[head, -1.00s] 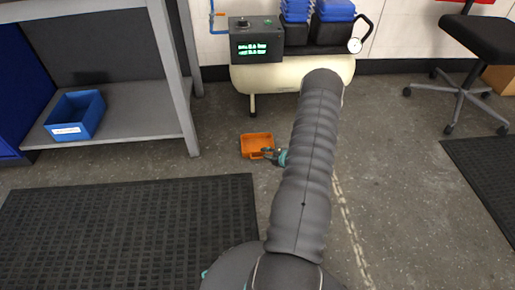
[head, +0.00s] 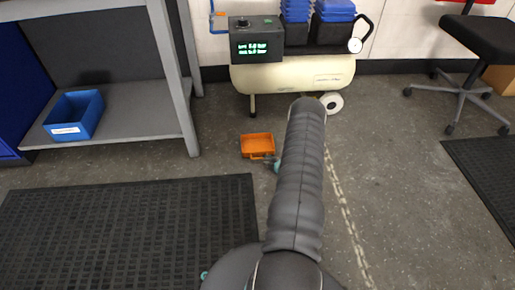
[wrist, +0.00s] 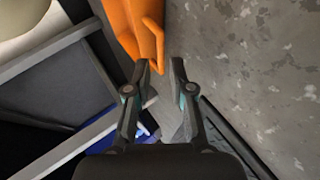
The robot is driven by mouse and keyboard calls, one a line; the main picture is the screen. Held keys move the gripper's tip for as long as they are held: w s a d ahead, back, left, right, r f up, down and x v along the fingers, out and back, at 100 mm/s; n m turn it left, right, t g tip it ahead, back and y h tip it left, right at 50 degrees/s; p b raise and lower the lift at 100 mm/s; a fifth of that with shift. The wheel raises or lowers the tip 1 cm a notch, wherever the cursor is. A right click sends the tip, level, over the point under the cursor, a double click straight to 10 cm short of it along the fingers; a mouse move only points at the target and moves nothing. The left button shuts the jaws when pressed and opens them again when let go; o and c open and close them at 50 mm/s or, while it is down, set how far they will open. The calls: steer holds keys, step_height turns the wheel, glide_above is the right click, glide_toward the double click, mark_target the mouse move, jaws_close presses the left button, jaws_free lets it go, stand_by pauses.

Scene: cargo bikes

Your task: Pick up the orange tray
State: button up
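The orange tray (head: 257,147) sits on the grey floor in front of the compressor, with its open top showing in the head view. In the wrist view the tray (wrist: 128,22) shows at the top, left of centre, with a narrow orange part at its near side. My gripper (wrist: 162,66) is open, its two fingers apart, with the tips just short of that part. Nothing is held between them. In the head view my arm hides most of the gripper, and only a bit of it shows at the tray's lower right.
A cream compressor (head: 300,75) stands behind the tray. A grey shelf unit (head: 120,125) with a blue bin (head: 75,115) is at left. Black mats (head: 130,235) lie at front left and at right. A wheeled chair (head: 480,50) stands at back right. Bare floor surrounds the tray.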

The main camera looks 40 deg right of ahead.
steer(key=x, duration=0.5)
steer(key=shift+a, duration=0.1)
jaws_close()
